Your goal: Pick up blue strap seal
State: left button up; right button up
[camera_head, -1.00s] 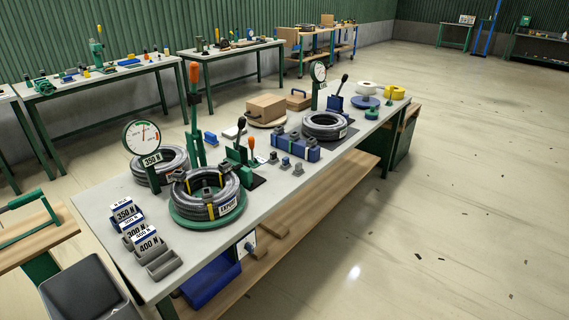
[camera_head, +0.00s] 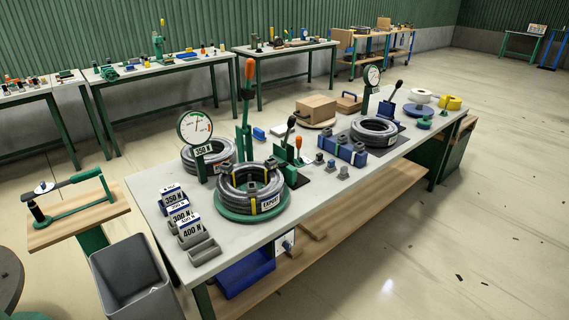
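Several small clips stand in a row on the grey workbench (camera_head: 262,222), in front of a long blue holder (camera_head: 344,151). The middle clip (camera_head: 331,165) looks blue and may be the blue strap seal, but it is too small to be sure. A darker clip (camera_head: 319,158) is to its left and a grey clip (camera_head: 343,172) to its right. Neither of my grippers is in view.
A hose coil (camera_head: 250,188) lies on a green round base near the bench front, with a dial gauge (camera_head: 195,128) behind. Grey labelled blocks (camera_head: 204,251) are at the near left end. A grey bin (camera_head: 130,275) stands on the floor. The floor at right is mostly clear.

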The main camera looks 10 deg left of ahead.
aim_at(331, 164)
jog(key=i+l+u, duration=0.3)
jog(key=i+l, duration=0.25)
jog(key=i+l+u, duration=0.35)
jog(key=l, duration=0.25)
jog(key=i, duration=0.1)
